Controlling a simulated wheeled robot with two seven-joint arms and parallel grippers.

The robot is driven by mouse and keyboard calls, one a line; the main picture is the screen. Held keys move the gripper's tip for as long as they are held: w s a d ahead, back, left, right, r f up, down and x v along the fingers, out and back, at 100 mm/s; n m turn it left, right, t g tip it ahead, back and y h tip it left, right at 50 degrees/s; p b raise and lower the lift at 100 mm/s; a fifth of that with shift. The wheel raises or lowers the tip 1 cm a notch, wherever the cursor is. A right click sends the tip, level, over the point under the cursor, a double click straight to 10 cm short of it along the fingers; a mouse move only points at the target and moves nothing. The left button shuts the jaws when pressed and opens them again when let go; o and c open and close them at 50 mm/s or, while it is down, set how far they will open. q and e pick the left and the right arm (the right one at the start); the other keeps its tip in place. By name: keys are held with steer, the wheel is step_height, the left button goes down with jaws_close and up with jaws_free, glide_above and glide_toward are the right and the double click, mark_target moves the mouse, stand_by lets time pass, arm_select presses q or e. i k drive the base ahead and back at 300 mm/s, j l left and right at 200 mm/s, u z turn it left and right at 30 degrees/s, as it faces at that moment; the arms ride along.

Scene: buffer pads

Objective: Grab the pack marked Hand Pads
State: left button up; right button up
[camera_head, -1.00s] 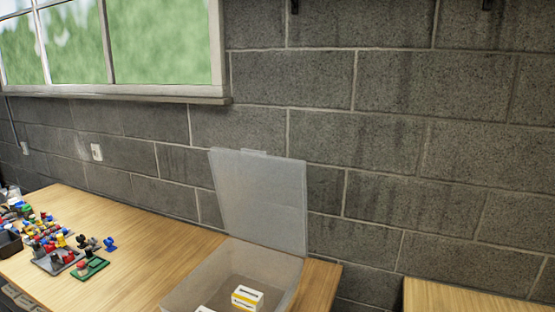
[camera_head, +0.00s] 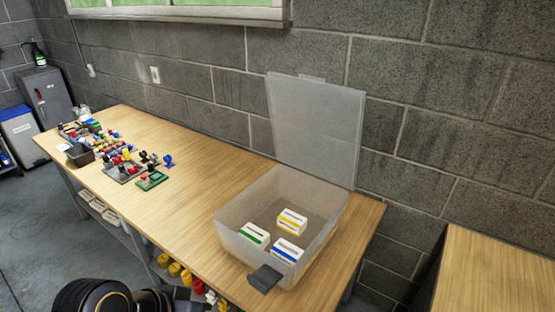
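A translucent plastic box (camera_head: 232,206) with its lid (camera_head: 316,125) raised stands on the right end of the wooden table. Three small white packs lie inside it. One has a yellow band (camera_head: 292,221), one a green band (camera_head: 254,234), and one a blue band (camera_head: 287,250). The print on the packs is too small to read, so I cannot tell which is marked Hand Pads. Neither gripper shows. A dark rounded part at the bottom left appears to be mine.
Coloured parts on small boards (camera_head: 126,167) and a dark bin (camera_head: 79,154) sit on the left part of the table (camera_head: 197,180). The tabletop between them and the box is clear. A second wooden table (camera_head: 490,270) stands at the right, past a gap. A block wall runs behind.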

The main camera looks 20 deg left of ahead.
mark_target(258, 237)
steer(key=i+u, duration=0.15)
steer(key=u, duration=1.05)
steer(key=i+j+u, duration=0.15)
steer(key=u, duration=0.2)
steer(key=i+u, duration=0.3)
